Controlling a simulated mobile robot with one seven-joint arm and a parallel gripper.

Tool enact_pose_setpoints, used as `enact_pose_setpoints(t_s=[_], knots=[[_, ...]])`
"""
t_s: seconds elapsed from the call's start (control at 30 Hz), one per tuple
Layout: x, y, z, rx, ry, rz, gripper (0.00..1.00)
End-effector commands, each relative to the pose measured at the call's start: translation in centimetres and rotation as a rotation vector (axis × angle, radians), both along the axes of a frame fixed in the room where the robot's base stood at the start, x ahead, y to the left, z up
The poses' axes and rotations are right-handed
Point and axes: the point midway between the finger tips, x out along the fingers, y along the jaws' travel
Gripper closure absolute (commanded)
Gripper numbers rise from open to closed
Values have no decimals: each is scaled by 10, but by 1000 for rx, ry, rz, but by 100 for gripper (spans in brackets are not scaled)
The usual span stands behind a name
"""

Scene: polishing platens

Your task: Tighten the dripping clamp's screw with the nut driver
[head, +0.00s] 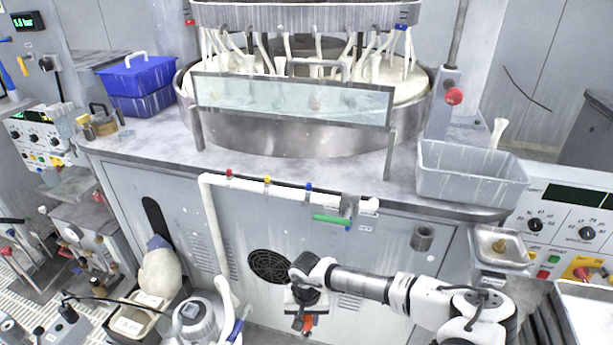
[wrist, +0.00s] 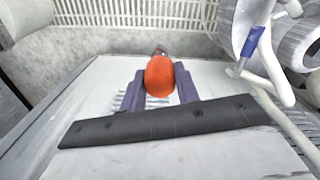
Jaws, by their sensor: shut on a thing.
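My gripper (head: 304,312) is low in front of the grey cabinet in the head view, below the pipe. In the wrist view my gripper (wrist: 159,88) is shut on an orange handle (wrist: 160,77), seen nearly end-on between the two fingers. I take it as the nut driver; it also shows in the head view (head: 308,323), with its tip not clear. A white pipe (head: 240,183) runs along the cabinet front with a red clamp (head: 229,173), a yellow clamp (head: 267,180) and a blue clamp (head: 308,187). I cannot tell which one drips. Their screws are too small to see.
A green bar (head: 332,219) sticks out under the pipe's right end. A metal cup (head: 422,237) is fixed to the cabinet at right. A grey bin (head: 472,175) and blue box (head: 140,80) stand on the worktop. A white canister (head: 197,318) stands below left.

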Motion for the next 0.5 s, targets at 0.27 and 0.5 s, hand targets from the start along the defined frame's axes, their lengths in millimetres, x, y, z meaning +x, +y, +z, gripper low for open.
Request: enact_pose_setpoints(t_s=[0.27, 0.5], knots=[[0, 0, -22, 0, -1, -1, 97], [0, 0, -21, 0, 0, -1, 97]])
